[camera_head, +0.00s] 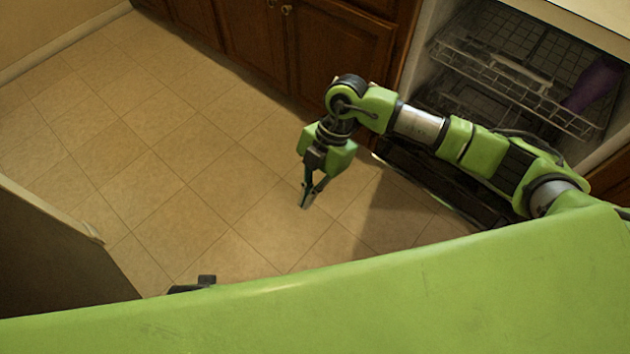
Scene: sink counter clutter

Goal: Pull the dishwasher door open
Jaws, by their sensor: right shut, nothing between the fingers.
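The dishwasher (433,57) is at the upper right, with its interior and wire racks exposed. Its dark door (425,183) appears swung down low in front of the opening, partly hidden behind my right arm. My right gripper (307,197) points down over the tiled floor, left of the door and apart from it. Its fingers are shut and empty. My left gripper cannot be made out.
A purple item (594,84) is in the upper rack (500,72). Brown wooden cabinets (335,52) line the back. A dark panel (50,265) with a pale edge stands at the lower left. The tiled floor (150,150) between is clear.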

